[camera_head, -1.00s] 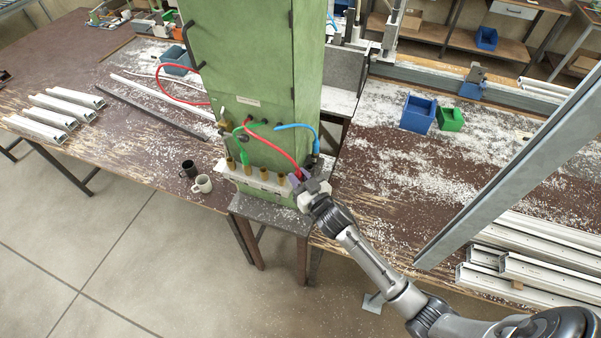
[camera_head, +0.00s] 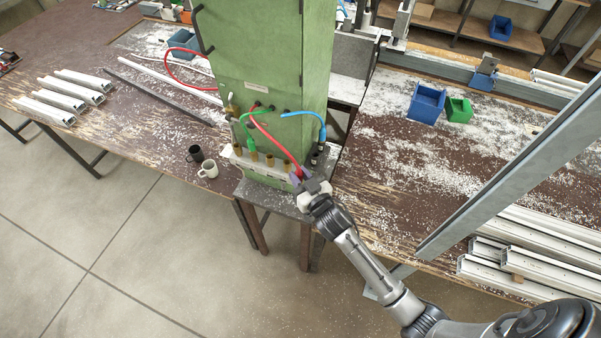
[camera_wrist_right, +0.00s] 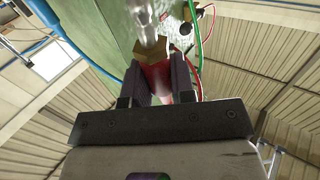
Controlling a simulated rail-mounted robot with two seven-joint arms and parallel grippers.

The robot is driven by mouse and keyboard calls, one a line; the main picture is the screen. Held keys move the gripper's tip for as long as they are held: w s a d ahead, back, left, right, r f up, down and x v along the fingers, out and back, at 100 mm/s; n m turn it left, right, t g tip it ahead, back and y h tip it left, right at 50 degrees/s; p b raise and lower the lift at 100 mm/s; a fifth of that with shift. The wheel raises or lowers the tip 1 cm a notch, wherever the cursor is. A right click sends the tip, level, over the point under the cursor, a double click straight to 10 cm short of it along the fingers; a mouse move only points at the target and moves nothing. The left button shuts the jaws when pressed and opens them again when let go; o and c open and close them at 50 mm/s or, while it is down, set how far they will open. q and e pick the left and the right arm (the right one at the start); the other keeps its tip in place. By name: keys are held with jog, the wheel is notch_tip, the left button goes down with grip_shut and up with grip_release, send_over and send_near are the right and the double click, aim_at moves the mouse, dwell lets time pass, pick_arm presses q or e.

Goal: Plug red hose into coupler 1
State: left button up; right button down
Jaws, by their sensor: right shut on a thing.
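The red hose (camera_head: 273,138) runs from the green cabinet's front down to my right gripper (camera_head: 303,180). In the right wrist view my right gripper (camera_wrist_right: 160,84) is shut on the red hose end (camera_wrist_right: 158,80). A brass collar (camera_wrist_right: 151,52) and a silver tip stick out beyond the jaws. A row of upright brass couplers (camera_head: 270,160) stands on a pale strip (camera_head: 262,172) at the cabinet's foot. The gripper is at the row's right end. I cannot read which is coupler 1, nor tell whether the tip touches one. My left gripper is out of view.
A green hose (camera_head: 245,132) and a blue hose (camera_head: 306,113) hang beside the red one from the green cabinet (camera_head: 265,60). A black mug (camera_head: 195,153) and a white mug (camera_head: 208,169) stand left of it. A slanted grey beam (camera_head: 500,175) crosses at right.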

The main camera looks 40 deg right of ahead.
jog(key=shift+w+a, duration=0.1)
dwell(0.3)
jog(key=w+a+b, duration=0.7)
jog(key=w, duration=0.3)
jog(key=w+a+b, duration=0.7)
jog(key=w+b, duration=0.1)
jog(key=w, duration=0.3)
jog(key=shift+w+r, duration=0.2)
jog(key=shift+r, duration=0.05)
dwell(2.3)
jog(key=shift+a, duration=0.1)
jog(key=shift+w, duration=0.1)
